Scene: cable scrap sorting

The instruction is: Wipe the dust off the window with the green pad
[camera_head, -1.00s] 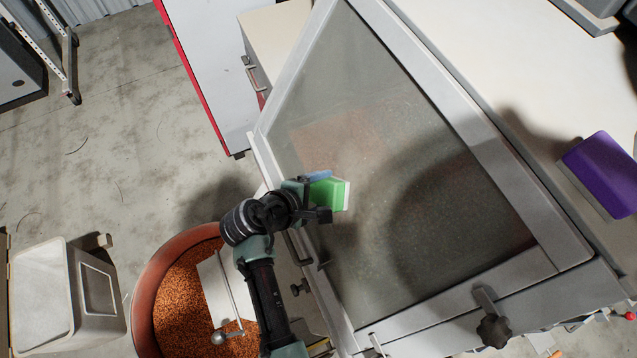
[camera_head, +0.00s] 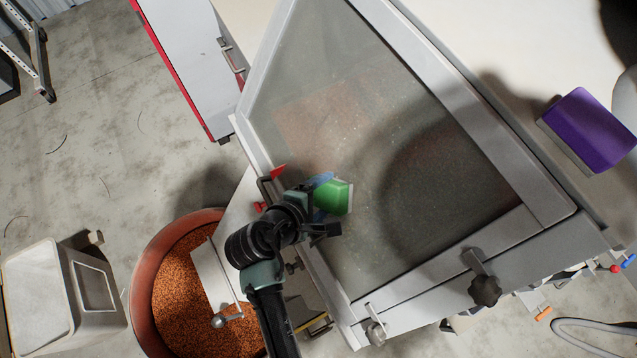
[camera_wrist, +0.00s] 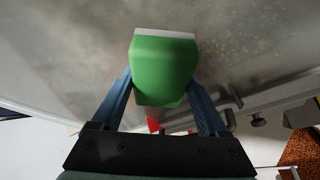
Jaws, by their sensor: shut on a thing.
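The window (camera_head: 420,130) is a large grey pane in a light metal frame, speckled with pale dust; it also fills the upper part of the wrist view (camera_wrist: 250,50). The green pad (camera_head: 334,198) has a white face turned toward the pane. My gripper (camera_head: 325,202) is shut on the pad, with a blue finger on each side of it in the wrist view (camera_wrist: 163,85). The pad is over the lower left part of the pane. I cannot tell whether its white face touches the glass.
A purple block (camera_head: 588,130) lies on the pale surface at the right. A dark knob (camera_head: 485,290) sits on the frame's lower edge. A round tub of copper-coloured granules (camera_head: 180,300) and a grey bin (camera_head: 60,290) stand at the lower left. Floor at left is mostly clear.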

